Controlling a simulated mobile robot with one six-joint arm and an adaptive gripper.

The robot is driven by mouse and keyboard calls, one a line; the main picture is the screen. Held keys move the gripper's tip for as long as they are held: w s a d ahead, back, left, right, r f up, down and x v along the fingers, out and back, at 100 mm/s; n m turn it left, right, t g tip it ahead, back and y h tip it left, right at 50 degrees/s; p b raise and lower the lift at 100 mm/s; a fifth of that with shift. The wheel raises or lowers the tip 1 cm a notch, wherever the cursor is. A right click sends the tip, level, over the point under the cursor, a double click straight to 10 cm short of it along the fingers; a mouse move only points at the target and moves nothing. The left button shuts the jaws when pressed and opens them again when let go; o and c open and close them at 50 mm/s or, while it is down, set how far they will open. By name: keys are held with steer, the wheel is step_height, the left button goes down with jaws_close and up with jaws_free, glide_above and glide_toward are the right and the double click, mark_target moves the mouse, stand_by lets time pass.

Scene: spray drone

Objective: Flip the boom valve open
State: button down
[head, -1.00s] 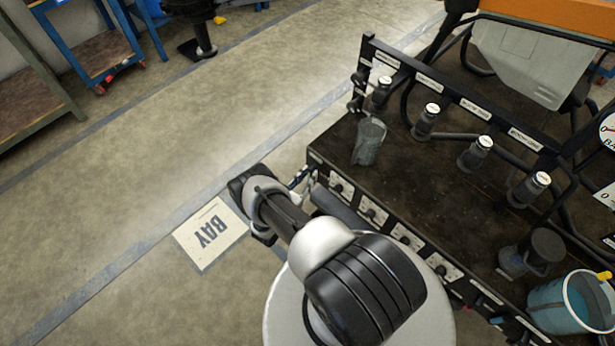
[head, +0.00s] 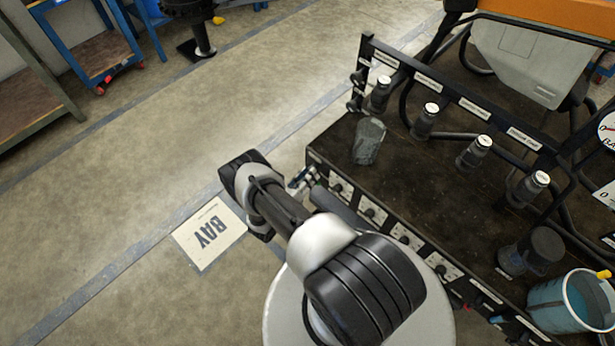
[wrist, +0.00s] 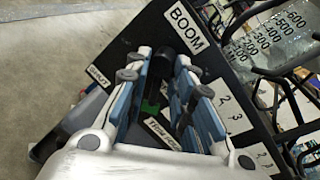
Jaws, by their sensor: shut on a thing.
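The boom valve is on a black panel with a white BOOM label (wrist: 186,25) in the wrist view. A SHUT label (wrist: 98,77) is on the panel's left side, and a partly covered label lies below the valve. The black valve handle (wrist: 160,72) shows between the blue and white fingers of my gripper (wrist: 166,60), which is shut on it. A small green part (wrist: 150,106) shows below the handle. In the head view my gripper (head: 301,180) is at the near left corner of the black bench. The valve itself is mostly hidden there by my gripper.
The black bench (head: 420,190) carries a grey jug (head: 369,141), several capped nozzle bodies and a dark round-topped object (head: 545,247). A blue bucket (head: 570,305) stands at the right. A BAY sign (head: 210,234) marks the floor, which is clear to the left.

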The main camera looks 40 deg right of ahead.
steer(key=n+g, duration=0.1)
steer(key=n, duration=0.5)
steer(key=n+g, duration=0.1)
steer(key=n, duration=0.1)
steer(key=shift+r+n+g, duration=0.3)
steer(key=shift+r+n, duration=0.1)
stand_by(0.4)
steer(key=c, duration=1.7)
jaws_free()
steer(key=shift+r, duration=0.1)
steer(key=a+r, duration=0.2)
steer(key=a, duration=1)
steer(key=shift+s+r, duration=0.15)
steer(key=shift+s, duration=0.3)
